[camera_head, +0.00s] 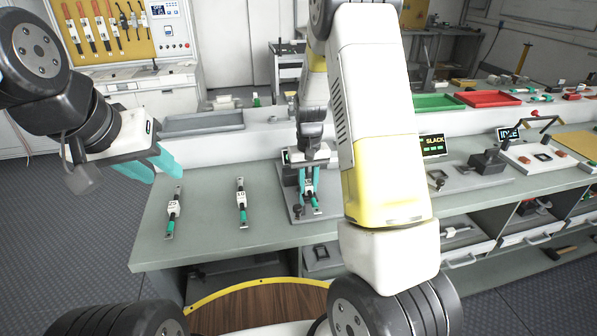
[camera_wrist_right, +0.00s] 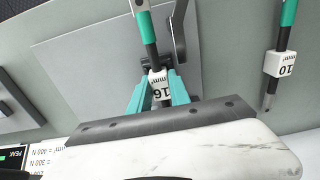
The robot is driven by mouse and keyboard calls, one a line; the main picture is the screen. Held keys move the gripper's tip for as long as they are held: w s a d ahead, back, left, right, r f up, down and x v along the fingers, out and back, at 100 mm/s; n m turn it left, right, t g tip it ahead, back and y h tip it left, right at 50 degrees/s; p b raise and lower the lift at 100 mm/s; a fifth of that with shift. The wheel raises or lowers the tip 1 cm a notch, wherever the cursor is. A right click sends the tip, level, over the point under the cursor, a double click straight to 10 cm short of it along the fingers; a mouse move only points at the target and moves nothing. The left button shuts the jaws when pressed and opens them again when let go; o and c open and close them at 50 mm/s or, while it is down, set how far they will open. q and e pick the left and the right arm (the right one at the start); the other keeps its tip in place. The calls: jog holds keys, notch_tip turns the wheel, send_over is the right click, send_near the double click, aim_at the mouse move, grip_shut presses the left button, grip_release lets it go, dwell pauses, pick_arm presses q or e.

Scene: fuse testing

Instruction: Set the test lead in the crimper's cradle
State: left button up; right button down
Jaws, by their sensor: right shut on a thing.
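My right gripper (camera_wrist_right: 160,92) is shut around a test lead (camera_wrist_right: 148,28) with a green sleeve and a white tag reading 16. In the head view the lead's green end (camera_head: 316,203) shows below the right gripper (camera_head: 308,182), over the grey base plate (camera_head: 295,216) of a bench fixture that may be the crimper. The cradle is mostly hidden by the gripper and lead, so I cannot tell whether the lead touches it. My left gripper (camera_head: 150,168) is open and empty, above and left of the bench's left end.
Two other leads, tagged 25 (camera_head: 173,205) and 10 (camera_head: 241,195), lie on the bench left of the fixture. A SLACK display (camera_head: 433,145) and an IDLE display (camera_head: 509,134) stand right. Green (camera_head: 437,102) and red (camera_head: 488,98) trays sit behind. My right arm hides part of the bench.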

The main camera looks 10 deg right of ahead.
aim_at(307, 184)
jog(key=c, duration=1.1)
grip_release()
jog(key=shift+f, duration=0.1)
jog(key=shift+d, duration=0.1)
jog(key=shift+d, duration=0.1)
jog(key=shift+r, duration=0.35)
jog(key=r, duration=0.6)
jog(key=shift+a+r, duration=0.3)
jog(key=shift+r, duration=0.35)
